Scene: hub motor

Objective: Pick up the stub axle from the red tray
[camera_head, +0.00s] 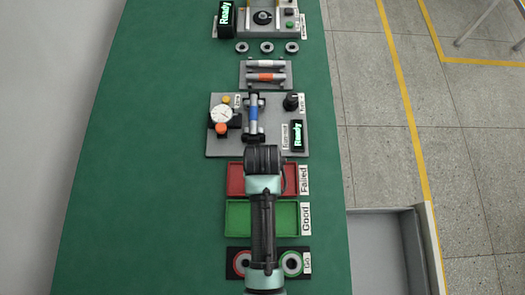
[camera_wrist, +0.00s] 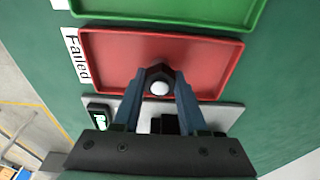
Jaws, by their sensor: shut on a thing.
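The red tray (camera_wrist: 215,60), labelled "Failed", lies below my gripper in the wrist view. It also shows in the head view (camera_head: 234,180), partly covered by my arm. My gripper (camera_wrist: 160,76) is over the tray, its blue-grey fingers closed together on the stub axle (camera_wrist: 160,88). Only a pale round end of the axle shows between the fingers; the rest is hidden. I cannot tell whether the axle still touches the tray floor. The visible tray floor is otherwise bare. In the head view my arm hides the gripper and the axle.
The green "Good" tray (camera_head: 235,217) is beside the red one. A grey gauge fixture (camera_head: 218,146) with a dial and a blue-banded shaft (camera_head: 253,116) adjoins the other side. The green table's left side is clear.

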